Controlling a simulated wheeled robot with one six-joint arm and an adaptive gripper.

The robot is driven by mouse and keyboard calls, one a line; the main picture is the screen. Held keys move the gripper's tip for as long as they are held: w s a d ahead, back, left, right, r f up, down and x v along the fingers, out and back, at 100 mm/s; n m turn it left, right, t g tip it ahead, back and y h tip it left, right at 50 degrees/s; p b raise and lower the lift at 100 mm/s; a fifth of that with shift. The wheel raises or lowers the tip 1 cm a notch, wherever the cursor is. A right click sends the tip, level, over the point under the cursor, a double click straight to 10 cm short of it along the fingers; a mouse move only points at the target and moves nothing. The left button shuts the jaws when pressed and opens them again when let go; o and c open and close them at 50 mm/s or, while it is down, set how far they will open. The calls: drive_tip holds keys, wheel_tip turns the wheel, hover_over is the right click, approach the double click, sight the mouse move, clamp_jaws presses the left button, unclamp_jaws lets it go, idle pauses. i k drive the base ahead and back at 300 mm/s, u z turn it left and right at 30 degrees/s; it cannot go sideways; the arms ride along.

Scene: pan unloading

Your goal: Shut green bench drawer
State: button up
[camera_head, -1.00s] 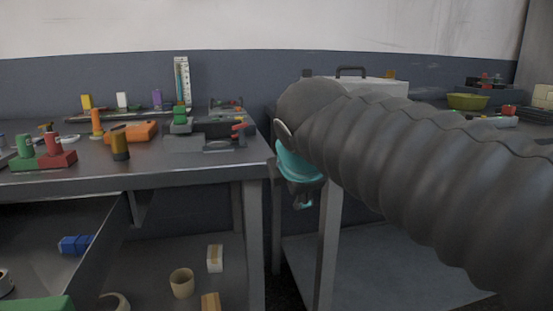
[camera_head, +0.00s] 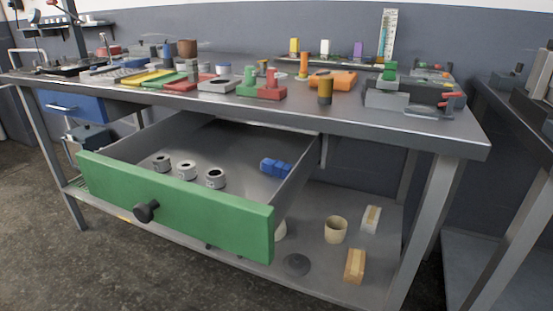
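The green bench drawer (camera_head: 180,211) hangs under the left part of the workbench and is pulled well out towards me. Its green front has a round black knob (camera_head: 146,212) left of the middle. Inside it lie several grey ring-shaped parts (camera_head: 187,170) and a blue block-like part (camera_head: 275,168). My gripper is not in view, so whether it is open or shut does not show.
The workbench top (camera_head: 440,136) carries many tools and coloured parts. A blue drawer (camera_head: 75,106) sits at its left end. The lower shelf holds a beige cup (camera_head: 335,230) and small blocks (camera_head: 355,265). Open floor (camera_head: 60,262) lies in front.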

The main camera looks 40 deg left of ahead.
sight(243, 218)
drive_tip(key=u, duration=2.4)
drive_tip(key=k, duration=0.6)
drive_tip(key=u, duration=1)
drive_tip(key=i, duration=0.75)
drive_tip(key=z, duration=1.15)
